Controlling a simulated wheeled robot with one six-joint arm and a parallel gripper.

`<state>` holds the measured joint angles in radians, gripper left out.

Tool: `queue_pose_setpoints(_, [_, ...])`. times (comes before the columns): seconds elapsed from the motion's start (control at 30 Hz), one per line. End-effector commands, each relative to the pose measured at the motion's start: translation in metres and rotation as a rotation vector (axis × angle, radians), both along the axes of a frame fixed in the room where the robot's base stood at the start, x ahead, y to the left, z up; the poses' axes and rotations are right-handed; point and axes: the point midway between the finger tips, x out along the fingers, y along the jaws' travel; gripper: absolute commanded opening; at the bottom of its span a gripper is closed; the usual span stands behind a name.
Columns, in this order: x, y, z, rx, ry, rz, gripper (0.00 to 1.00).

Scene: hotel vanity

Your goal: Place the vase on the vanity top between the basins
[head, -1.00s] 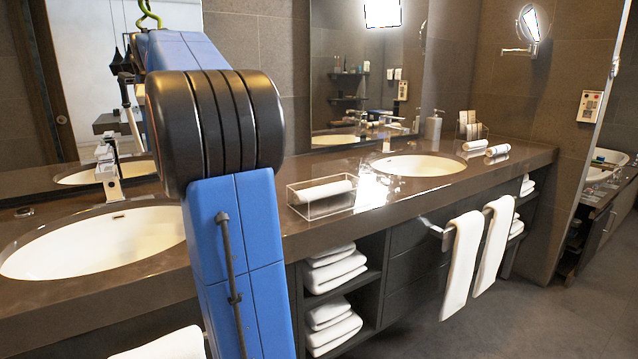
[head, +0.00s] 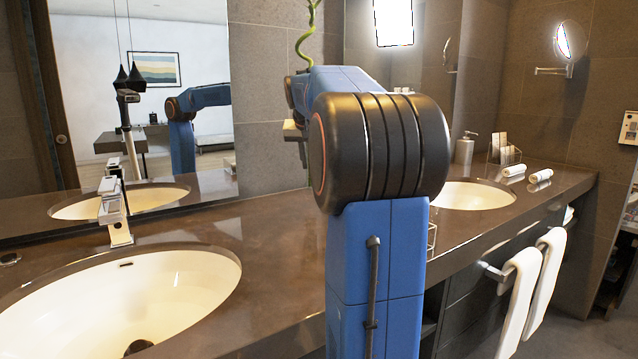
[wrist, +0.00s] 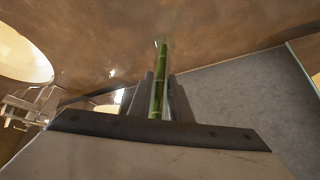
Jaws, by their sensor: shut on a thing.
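The vase (wrist: 164,50) is a narrow clear vessel with a green bamboo stalk in it, seen in the wrist view. My gripper (wrist: 160,92) is shut on it, one dark finger on each side. In the head view only the curly top of the green stalk (head: 304,42) shows above my blue arm; the vase body and fingers are hidden behind the arm. The vanity top (head: 275,225) is brown and glossy. The left basin (head: 190,285) is at the front left and the right basin (head: 472,196) is further back, partly behind my arm.
A chrome faucet (head: 115,212) stands behind the left basin. A soap dispenser (head: 464,150) and rolled towels (head: 514,170) are beyond the right basin. White towels (head: 520,295) hang at the front. The counter right of the left basin looks bare; my arm covers part of it.

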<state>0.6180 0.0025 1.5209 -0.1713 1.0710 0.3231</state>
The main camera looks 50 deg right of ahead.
Motion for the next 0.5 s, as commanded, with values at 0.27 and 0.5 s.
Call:
queue_pose_setpoints(0.27, [0.0,0.0,-0.018,-0.001,0.0,0.001,0.0])
queue_pose_setpoints(0.5, [0.0,0.0,-0.048,-0.001,0.0,0.001,0.0])
